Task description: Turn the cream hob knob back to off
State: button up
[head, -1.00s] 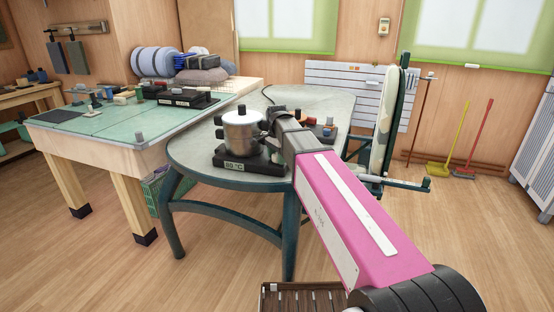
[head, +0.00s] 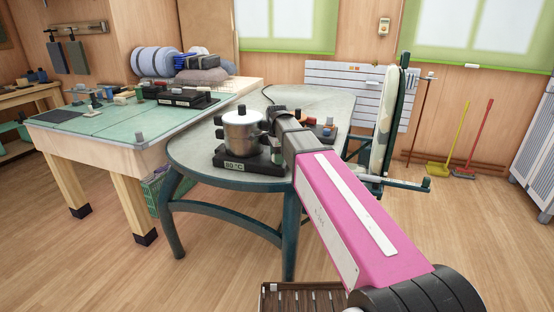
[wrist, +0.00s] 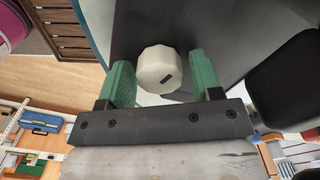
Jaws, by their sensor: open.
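The cream hob knob (wrist: 158,66) shows in the wrist view as a faceted pale knob with a short dark mark on its face. My gripper (wrist: 161,78) is open, with one green finger on each side of the knob. A gap shows to the right of the knob; contact on the left is hard to tell. In the head view the hob (head: 238,166) is a black unit with an 80 °C display, near the table's front edge. My gripper (head: 277,152) is at its right side there, and the knob is hidden behind my arm.
A steel pot (head: 240,132) with a dark lid knob stands on the hob, close to my gripper. Small coloured items (head: 325,129) lie on the grey table (head: 205,160) behind my arm. A green-topped workbench (head: 100,122) stands to the left.

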jog(key=c, duration=0.9)
jog(key=n, duration=0.4)
jog(key=shift+n, duration=1.8)
